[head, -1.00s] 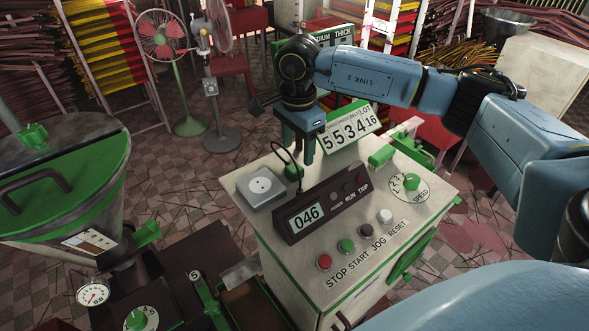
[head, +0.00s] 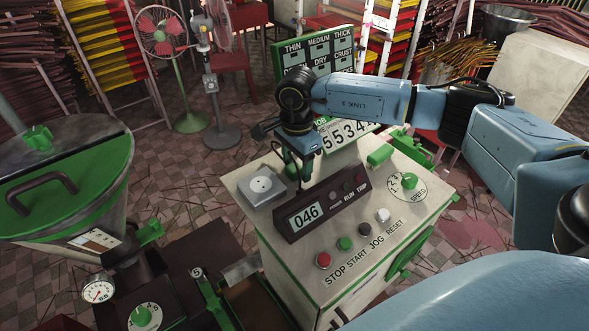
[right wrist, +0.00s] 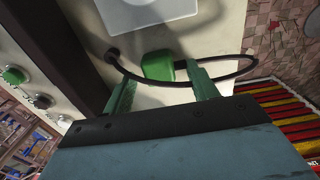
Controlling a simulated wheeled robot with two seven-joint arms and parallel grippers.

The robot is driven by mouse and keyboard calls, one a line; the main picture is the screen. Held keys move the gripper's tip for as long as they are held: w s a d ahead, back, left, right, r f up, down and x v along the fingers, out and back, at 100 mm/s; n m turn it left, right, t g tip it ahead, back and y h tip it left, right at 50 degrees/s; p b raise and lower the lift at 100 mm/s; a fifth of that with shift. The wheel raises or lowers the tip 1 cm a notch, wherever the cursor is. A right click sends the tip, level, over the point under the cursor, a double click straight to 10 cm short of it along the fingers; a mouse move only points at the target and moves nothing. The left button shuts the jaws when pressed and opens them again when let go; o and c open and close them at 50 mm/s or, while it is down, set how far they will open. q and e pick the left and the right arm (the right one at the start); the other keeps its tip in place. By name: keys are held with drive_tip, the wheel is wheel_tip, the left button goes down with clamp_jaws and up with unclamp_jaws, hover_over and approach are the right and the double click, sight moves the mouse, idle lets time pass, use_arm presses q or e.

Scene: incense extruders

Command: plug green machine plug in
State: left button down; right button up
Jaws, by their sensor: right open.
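The green plug (right wrist: 158,65) lies on the pale console top in the right wrist view, with a black cable running from it and curving around to the dark display box. My right gripper (right wrist: 161,76) is open, its green fingers on either side of the plug's near end. I cannot tell whether they touch it. In the head view my right gripper (head: 299,177) points down behind the display box and mostly hides the plug. The grey socket plate (head: 261,186) with a round white outlet is just left of it; its edge shows in the right wrist view (right wrist: 150,12). My left gripper is not in view.
The display box (head: 322,205) reading 046 stands close in front of my right gripper. A number sign (head: 345,133) stands behind it. Buttons and a green speed knob (head: 409,181) are to the right. A hopper (head: 65,185) stands at the left.

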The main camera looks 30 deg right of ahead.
sight(297, 166)
drive_tip(key=shift+c, duration=0.5)
drive_tip(key=c, duration=0.9)
wheel_tip(297, 166, up, 10)
drive_tip(key=shift+r+b, duration=0.1)
drive_tip(key=shift+b, duration=0.8)
drive_tip(key=shift+s, duration=0.1)
